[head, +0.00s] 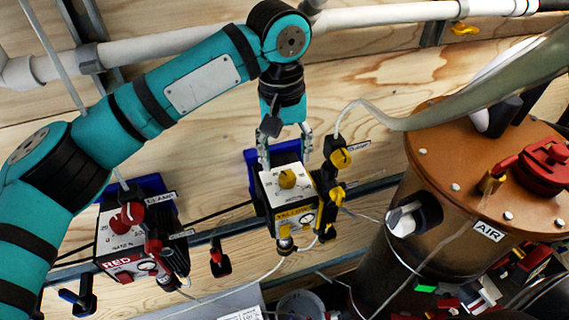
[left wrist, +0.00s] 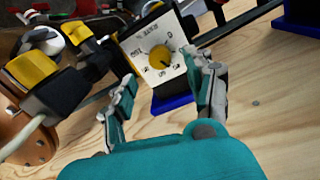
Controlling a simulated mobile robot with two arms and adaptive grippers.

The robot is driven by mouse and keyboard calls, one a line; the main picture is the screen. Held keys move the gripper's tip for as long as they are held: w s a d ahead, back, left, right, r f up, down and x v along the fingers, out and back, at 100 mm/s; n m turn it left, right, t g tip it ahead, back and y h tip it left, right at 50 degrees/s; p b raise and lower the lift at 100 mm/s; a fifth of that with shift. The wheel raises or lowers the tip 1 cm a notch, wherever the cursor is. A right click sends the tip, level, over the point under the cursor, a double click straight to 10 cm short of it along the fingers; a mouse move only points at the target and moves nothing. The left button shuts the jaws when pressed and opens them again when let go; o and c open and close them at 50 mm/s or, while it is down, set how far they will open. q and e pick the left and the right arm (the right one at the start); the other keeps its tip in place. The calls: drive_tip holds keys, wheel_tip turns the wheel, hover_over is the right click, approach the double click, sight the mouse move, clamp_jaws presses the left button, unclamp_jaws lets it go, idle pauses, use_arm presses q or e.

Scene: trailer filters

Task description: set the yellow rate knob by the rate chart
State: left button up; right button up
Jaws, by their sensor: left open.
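The yellow rate knob (head: 287,177) sits on the white dial face of the yellow-labelled pump box (head: 296,216). In the left wrist view the knob (left wrist: 160,56) shows a dial (left wrist: 148,41) marked with numbers and RATE %; the knob's exact setting is too small to read. I cannot make out the rate chart for certain. My right gripper is not in view.
A red-labelled box (head: 122,245) with a red knob stands to the left. A brown AIR tank (head: 456,170) with a red valve stands at right. Yellow valve fittings (head: 340,158) and a pale hose are close beside the yellow box. A printed white sheet (head: 240,314) lies at the bottom.

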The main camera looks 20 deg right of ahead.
sight(287, 177)
use_arm(q)
drive_tip(key=f, duration=0.2)
drive_tip(key=f+p, duration=0.1)
drive_tip(key=f, duration=0.1)
drive_tip(key=shift+s+f, duration=0.2)
drive_tip(key=shift+f, duration=0.15)
drive_tip(key=shift+f+p, duration=0.3)
drive_tip(key=shift+f, duration=0.25)
clamp_jaws()
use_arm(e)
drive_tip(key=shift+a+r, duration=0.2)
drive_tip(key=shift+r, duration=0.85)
use_arm(q)
drive_tip(key=shift+r, duration=0.1)
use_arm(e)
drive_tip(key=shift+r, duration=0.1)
